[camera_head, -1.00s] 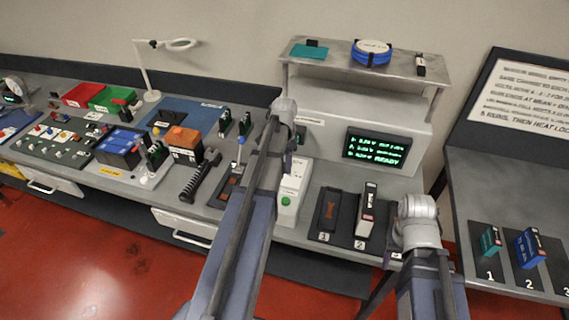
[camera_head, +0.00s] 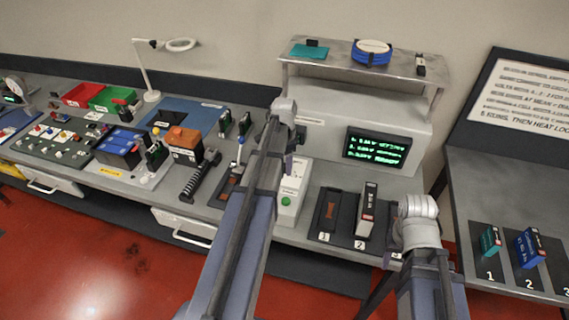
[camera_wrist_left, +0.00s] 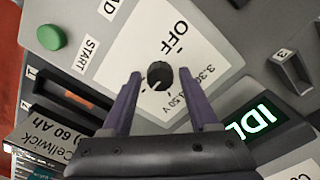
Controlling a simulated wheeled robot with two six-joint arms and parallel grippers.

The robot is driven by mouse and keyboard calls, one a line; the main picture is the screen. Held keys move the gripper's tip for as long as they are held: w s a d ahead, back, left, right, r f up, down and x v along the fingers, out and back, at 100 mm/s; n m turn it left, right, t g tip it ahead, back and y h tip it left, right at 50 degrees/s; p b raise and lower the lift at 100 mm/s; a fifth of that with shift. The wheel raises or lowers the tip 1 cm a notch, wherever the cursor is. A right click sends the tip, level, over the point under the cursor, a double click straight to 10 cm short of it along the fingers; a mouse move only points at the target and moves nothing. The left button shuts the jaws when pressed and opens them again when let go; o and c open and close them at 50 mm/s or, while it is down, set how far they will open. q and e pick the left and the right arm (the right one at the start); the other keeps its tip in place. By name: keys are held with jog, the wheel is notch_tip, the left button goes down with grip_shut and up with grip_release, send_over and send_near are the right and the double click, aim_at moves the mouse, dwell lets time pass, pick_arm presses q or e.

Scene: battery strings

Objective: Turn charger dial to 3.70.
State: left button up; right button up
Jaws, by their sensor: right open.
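The charger dial (camera_wrist_left: 160,75) is a small black knob on a pale panel in the left wrist view. OFF, a 3.30 mark and a 3.50 V mark are legible around it; other marks are hidden or unclear. My left gripper (camera_wrist_left: 160,74) has its purple fingers spread on either side of the dial, with small gaps visible. The charger's green START button (camera_wrist_left: 51,37) is to the left. In the head view the charger (camera_head: 293,187) is partly hidden by my left arm. My right gripper (camera_head: 398,255) is low at the right, mostly hidden behind its wrist.
A lit IDLE display (camera_wrist_left: 257,122) is partly hidden right of the left fingers. Slotted cell holders (camera_head: 328,212) stand right of the charger. A green text screen (camera_head: 377,148) is behind. Battery packs (camera_head: 184,147) and tools crowd the bench at left.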

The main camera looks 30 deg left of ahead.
pick_arm(q)
jog(key=shift+o, duration=0.6)
jog(key=shift+r, duration=0.15)
notch_tip(320, 180, up, 8)
jog(key=p, duration=0.8)
jog(key=shift+f, duration=0.2)
